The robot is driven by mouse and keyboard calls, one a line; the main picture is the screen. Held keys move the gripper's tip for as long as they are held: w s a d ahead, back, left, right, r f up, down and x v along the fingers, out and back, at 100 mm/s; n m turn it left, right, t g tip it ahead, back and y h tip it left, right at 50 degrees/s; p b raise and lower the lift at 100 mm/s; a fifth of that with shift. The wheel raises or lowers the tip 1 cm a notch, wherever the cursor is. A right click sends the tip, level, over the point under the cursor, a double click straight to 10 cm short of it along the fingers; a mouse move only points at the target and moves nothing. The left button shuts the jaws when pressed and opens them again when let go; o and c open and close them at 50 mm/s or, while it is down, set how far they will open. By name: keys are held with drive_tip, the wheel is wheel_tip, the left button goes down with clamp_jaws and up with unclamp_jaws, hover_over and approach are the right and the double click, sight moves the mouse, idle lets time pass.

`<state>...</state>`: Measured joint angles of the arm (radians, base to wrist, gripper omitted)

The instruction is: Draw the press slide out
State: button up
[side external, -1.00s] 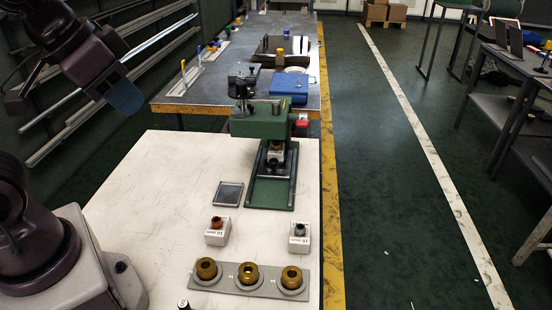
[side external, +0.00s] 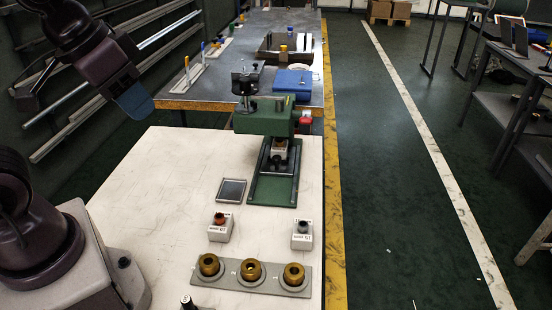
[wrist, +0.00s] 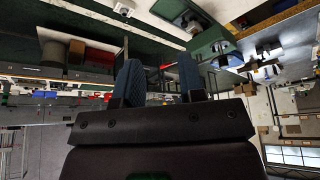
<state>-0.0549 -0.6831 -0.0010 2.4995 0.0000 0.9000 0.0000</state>
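The green press (side external: 264,120) stands at the far end of the white table. Its slide track (side external: 273,186), a green bed between dark rails, runs toward the camera. A small pale block with a dark top (side external: 279,150) sits at the track's far end, under the press head, which partly hides it. My gripper (side external: 137,103) is raised at the upper left, well apart from the press, with blue fingertips. In the wrist view my gripper (wrist: 160,82) shows two blue fingers with a gap and nothing between them. The green press also appears upside down there (wrist: 211,42).
On the white table (side external: 150,210) are a dark square plate (side external: 231,190), two small labelled blocks (side external: 221,228) (side external: 302,235) and a grey strip with brass rings (side external: 252,276). A blue box (side external: 293,82) is behind the press. The table's left middle is clear.

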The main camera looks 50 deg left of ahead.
wheel_tip(320, 180, down, 4)
drive_tip(key=w+a+f+n+g, duration=0.1)
drive_tip(key=n+g, duration=0.1)
drive_tip(key=n+t+h, duration=0.4)
drive_tip(key=n+t, duration=0.6)
drive_tip(key=n, duration=1.9)
approach(272, 171)
wheel_tip(272, 171, up, 5)
drive_tip(key=s, duration=0.2)
drive_tip(key=x, duration=0.8)
drive_tip(key=a+x, duration=0.1)
drive_tip(key=x, duration=0.3)
drive_tip(key=shift+w+d+f, duration=0.1)
drive_tip(key=shift+w, duration=0.1)
drive_tip(key=shift+s+d, duration=0.1)
clamp_jaws()
